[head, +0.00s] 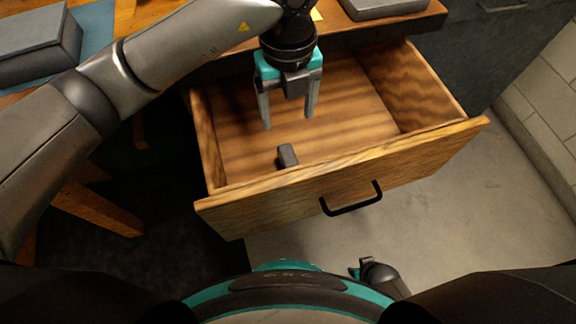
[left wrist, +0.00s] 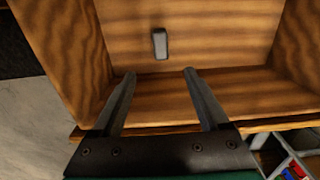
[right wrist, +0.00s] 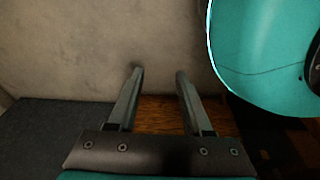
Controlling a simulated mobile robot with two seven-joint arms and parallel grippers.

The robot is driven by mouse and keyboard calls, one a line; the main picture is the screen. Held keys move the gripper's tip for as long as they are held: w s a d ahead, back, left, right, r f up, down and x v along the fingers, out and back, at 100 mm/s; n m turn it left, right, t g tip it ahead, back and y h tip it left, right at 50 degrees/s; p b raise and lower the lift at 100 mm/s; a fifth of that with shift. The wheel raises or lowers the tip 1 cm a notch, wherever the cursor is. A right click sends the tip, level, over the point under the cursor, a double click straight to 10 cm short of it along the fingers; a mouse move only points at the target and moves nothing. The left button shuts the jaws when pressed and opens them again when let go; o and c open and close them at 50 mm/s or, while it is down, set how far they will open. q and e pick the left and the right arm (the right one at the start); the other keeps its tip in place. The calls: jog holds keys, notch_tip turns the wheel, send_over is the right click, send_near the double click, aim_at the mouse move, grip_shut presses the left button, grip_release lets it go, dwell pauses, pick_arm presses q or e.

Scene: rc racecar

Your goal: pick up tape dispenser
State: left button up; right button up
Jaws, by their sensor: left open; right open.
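A small dark grey object (head: 287,156), which looks like the tape dispenser, lies on the floor of the open wooden drawer (head: 420,151), near its front panel. It also shows in the left wrist view (left wrist: 160,44), beyond the fingertips and roughly midway between them. My left gripper (head: 288,122) is open and empty, pointing down over the drawer, behind and above the object and apart from it. My right gripper (right wrist: 158,72) is open and empty in the right wrist view, away from the drawer's inside.
The drawer's side walls and front panel, with a black handle (head: 351,200), surround the object. The desk edge (head: 345,37) overhangs the back of the drawer. A grey box (head: 35,50) stands at upper left. The rest of the drawer floor looks clear.

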pick_arm(q)
jog(key=f, duration=0.1)
jog(key=b, duration=0.3)
send_over(288, 154)
jog(key=f, duration=0.8)
jog(key=shift+s, duration=0.2)
jog(key=shift+f+b, duration=0.7)
jog(key=shift+f, duration=0.8)
jog(key=shift+w+f+b, duration=0.1)
jog(key=shift+f+b, duration=0.75)
jog(key=shift+f, duration=0.95)
pick_arm(e)
jog(key=w+a+r, duration=0.4)
jog(key=w+r, duration=0.3)
jog(key=r, duration=0.2)
jog(key=shift+w+a+r+t, duration=0.2)
jog(key=shift+a+r+t, duration=0.1)
jog(key=shift+a, duration=0.1)
pick_arm(q)
grip_shut()
pick_arm(e)
jog(key=shift+y, duration=0.3)
